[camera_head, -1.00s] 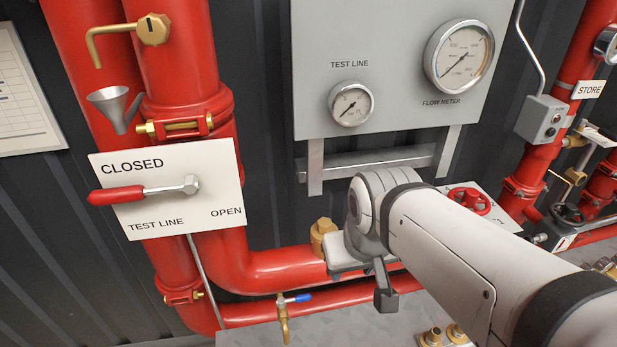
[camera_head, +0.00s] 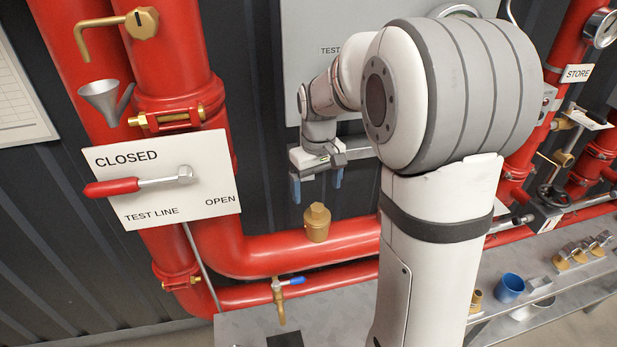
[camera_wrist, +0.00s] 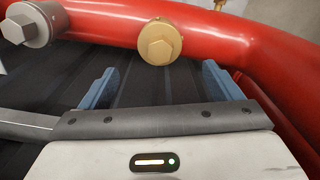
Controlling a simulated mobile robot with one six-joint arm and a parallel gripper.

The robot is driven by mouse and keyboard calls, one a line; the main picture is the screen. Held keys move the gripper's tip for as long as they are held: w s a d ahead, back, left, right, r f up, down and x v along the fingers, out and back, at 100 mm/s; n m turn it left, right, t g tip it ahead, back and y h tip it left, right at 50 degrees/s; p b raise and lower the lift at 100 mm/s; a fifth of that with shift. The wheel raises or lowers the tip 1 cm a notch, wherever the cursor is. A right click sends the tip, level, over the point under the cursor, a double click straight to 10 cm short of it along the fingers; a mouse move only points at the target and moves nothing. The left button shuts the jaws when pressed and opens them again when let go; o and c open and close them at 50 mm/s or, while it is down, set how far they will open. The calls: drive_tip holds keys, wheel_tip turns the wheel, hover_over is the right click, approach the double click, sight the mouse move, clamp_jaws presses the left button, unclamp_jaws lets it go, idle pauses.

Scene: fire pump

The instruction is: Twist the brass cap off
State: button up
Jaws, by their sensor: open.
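The brass cap (camera_head: 317,222) has a hex top and sits upright on the red horizontal pipe (camera_head: 285,252) in the head view. In the wrist view the brass cap (camera_wrist: 159,42) is seen from above, beyond the fingertips and roughly midway between them. My gripper (camera_head: 316,190) is open and empty, above the cap and apart from it, with its blue fingers pointing down. Its two fingers also show in the wrist view (camera_wrist: 160,85), wide apart.
A CLOSED/OPEN sign with a red-handled lever (camera_head: 140,185) is at the left. A small tap with a blue handle (camera_head: 283,288) hangs below the pipe. The grey gauge panel (camera_head: 312,30) stands behind my arm.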

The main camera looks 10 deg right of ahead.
sight(317, 206)
wheel_tip(317, 206, down, 7)
drive_tip(key=shift+f+p, duration=0.2)
drive_tip(key=shift+p, duration=0.45)
drive_tip(key=shift+c, duration=0.3)
drive_tip(key=c, duration=1.1)
drive_tip(key=o, duration=1.2)
drive_tip(key=shift+c, duration=0.2)
wheel_tip(317, 206, up, 7)
drive_tip(key=shift+r+b, duration=0.1)
drive_tip(key=shift+b, duration=0.6)
drive_tip(key=shift+r, duration=0.35)
